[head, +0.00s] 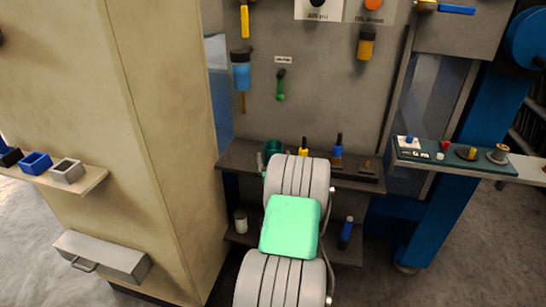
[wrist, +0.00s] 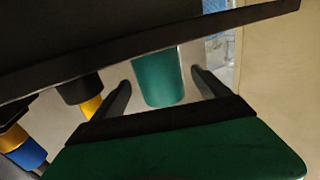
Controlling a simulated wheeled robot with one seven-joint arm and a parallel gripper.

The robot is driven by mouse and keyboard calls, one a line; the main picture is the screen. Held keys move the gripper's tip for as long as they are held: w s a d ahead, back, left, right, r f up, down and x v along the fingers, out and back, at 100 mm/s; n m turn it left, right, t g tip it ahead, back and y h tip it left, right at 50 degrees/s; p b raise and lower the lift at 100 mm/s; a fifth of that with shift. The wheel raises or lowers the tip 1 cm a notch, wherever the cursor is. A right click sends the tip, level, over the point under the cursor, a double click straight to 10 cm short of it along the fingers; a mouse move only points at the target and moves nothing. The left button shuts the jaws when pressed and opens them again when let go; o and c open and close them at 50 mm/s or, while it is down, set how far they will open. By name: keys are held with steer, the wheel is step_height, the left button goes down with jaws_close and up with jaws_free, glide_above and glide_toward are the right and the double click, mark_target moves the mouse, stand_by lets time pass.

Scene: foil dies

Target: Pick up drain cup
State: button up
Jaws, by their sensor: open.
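A teal green cup (head: 272,147), which I take to be the drain cup, stands on the upper dark shelf at its left part, partly hidden by my arm in the head view. In the wrist view, which looks upside down, the cup (wrist: 158,80) shows between the two dark fingers of my gripper (wrist: 162,84). The gripper is open, with a visible gap on each side of the cup. Whether the fingers reach fully around it I cannot tell. In the head view my gripper is mostly hidden behind my arm.
On the upper shelf (head: 238,156), a yellow and black bottle (head: 303,146) stands right of the cup, then a blue one (head: 337,152). A white container (head: 240,220) and a blue bottle (head: 346,232) stand on the lower shelf. A beige cabinet (head: 165,130) rises at left.

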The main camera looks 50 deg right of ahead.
mark_target(272, 148)
steer(key=x, duration=0.3)
steer(key=shift+w+d, duration=0.1)
steer(key=shift+d, duration=0.05)
steer(key=c, duration=1.5)
